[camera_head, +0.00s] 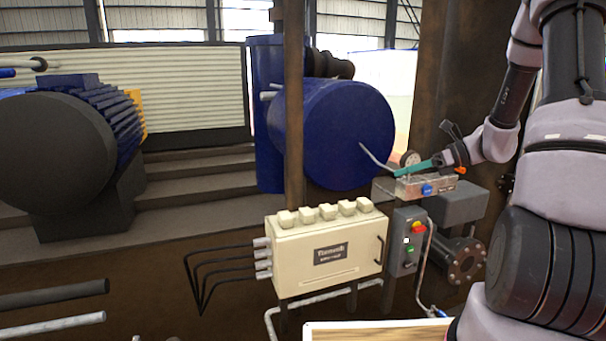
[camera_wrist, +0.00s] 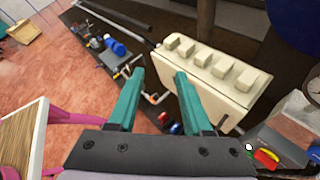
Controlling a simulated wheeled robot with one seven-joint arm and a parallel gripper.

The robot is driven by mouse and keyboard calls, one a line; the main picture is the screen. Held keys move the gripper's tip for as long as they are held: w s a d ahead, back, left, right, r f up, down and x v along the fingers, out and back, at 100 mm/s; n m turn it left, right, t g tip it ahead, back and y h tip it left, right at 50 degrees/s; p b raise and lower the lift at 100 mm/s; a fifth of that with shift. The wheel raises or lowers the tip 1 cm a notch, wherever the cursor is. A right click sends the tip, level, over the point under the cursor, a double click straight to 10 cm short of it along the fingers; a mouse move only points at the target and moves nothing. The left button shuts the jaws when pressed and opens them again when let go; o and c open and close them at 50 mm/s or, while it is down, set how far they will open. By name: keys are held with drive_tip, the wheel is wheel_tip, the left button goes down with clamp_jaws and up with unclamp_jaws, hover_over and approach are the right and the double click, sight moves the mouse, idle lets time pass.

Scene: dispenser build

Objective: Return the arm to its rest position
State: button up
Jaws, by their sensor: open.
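My gripper (camera_head: 412,168) shows at the right of the head view, at the end of my raised and bent arm. Its teal fingers point left, in front of or just above a metal valve block (camera_head: 412,186); I cannot tell whether they touch it. In the wrist view, my gripper (camera_wrist: 160,74) has its two teal fingers apart with nothing between them. The cream electrical box (camera_wrist: 225,80) lies beyond and to the right of the fingers there, and in the head view it stands below and left of the gripper (camera_head: 330,257).
A round gauge (camera_head: 409,158) sits by the fingers. A grey control box (camera_head: 408,243) with red and green buttons stands below. A large blue tank (camera_head: 335,135) is behind, and a rusty post (camera_head: 294,110) rises left. A wood-topped table (camera_wrist: 20,135) is at the wrist view's left.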

drive_tip(key=s+a+r+n+t+h, duration=0.1)
drive_tip(key=s+r+n+h, duration=0.4)
drive_tip(key=s+r+n, duration=0.4)
drive_tip(key=s+a+r+n+t+h, duration=0.2)
drive_tip(key=s+r+n+h, duration=0.3)
drive_tip(key=s+r+n, duration=0.5)
drive_tip(key=shift+s+n+t, duration=0.3)
drive_tip(key=shift+s+n, duration=0.7)
drive_tip(key=shift+s, duration=0.4)
